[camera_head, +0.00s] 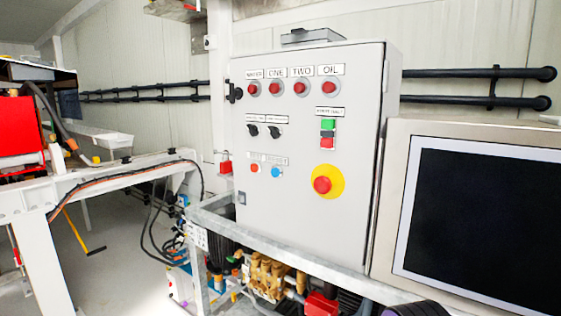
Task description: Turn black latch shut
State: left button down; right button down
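A black latch (235,92) sticks out at the upper left edge of the grey control cabinet (300,215). It is small, and I cannot tell which way it is turned. The cabinet's front door looks flush with its body. Neither of my grippers shows in the head view. A dark rounded part shows at the bottom edge, and I cannot tell what it is.
The cabinet front carries red buttons (302,88), black knobs (274,132) and a red emergency stop (322,185) on yellow. A large monitor (485,220) stands at right. Brass pump parts (268,277) and a metal frame lie below. A white bench (100,185) stands at left.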

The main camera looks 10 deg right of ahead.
aim_at(231, 85)
jog(key=u, duration=0.75)
jog(key=k, duration=1)
jog(key=u, duration=1.05)
jog(key=k, duration=0.35)
jog(key=u, duration=0.25)
jog(key=i, duration=1.65)
jog(key=z, duration=0.65)
jog(key=i, duration=1)
jog(key=z, duration=1.55)
jog(key=i, duration=0.75)
jog(key=z, duration=0.8)
